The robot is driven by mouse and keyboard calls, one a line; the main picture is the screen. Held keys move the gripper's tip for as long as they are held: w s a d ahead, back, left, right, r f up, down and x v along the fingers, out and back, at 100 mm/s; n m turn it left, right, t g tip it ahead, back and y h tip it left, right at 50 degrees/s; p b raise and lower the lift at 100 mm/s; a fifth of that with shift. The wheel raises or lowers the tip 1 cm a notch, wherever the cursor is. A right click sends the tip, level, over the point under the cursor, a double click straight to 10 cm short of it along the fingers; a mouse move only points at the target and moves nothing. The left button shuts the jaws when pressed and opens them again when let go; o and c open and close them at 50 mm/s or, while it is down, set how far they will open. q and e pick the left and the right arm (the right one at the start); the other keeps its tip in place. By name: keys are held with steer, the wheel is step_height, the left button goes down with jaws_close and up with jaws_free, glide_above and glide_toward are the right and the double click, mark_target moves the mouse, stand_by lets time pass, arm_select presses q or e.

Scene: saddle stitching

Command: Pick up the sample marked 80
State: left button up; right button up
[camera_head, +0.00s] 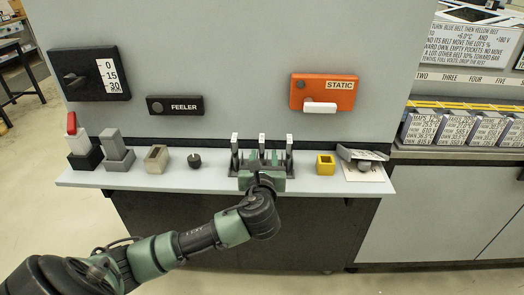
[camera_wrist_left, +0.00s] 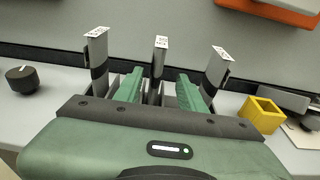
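Three upright grey samples with pale marked tops stand in a row on the shelf: the left sample (camera_head: 234,150), the middle sample (camera_head: 262,146) and the right sample (camera_head: 289,150). In the left wrist view they are the left (camera_wrist_left: 97,58), middle (camera_wrist_left: 159,55) and right (camera_wrist_left: 217,68) ones. Their markings are too small to read, so I cannot tell which is 80. My left gripper (camera_head: 262,159) is in front of the row, its green fingers (camera_wrist_left: 159,90) apart, one on each side of the middle sample. Both fingers look clear of it. My right gripper is out of view.
On the shelf (camera_head: 215,181) to the left are a dark knob (camera_head: 194,160), a beige cup (camera_head: 156,159) and grey blocks (camera_head: 117,152). To the right are a yellow cup (camera_head: 325,163) and a grey tilted piece (camera_head: 362,154). An orange STATIC box (camera_head: 322,92) is on the wall above.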

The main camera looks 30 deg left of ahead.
arm_select(q)
steer(key=x, duration=0.6)
steer(key=shift+s+a+r, duration=0.1)
steer(key=shift+a+r, duration=0.15)
jaws_close()
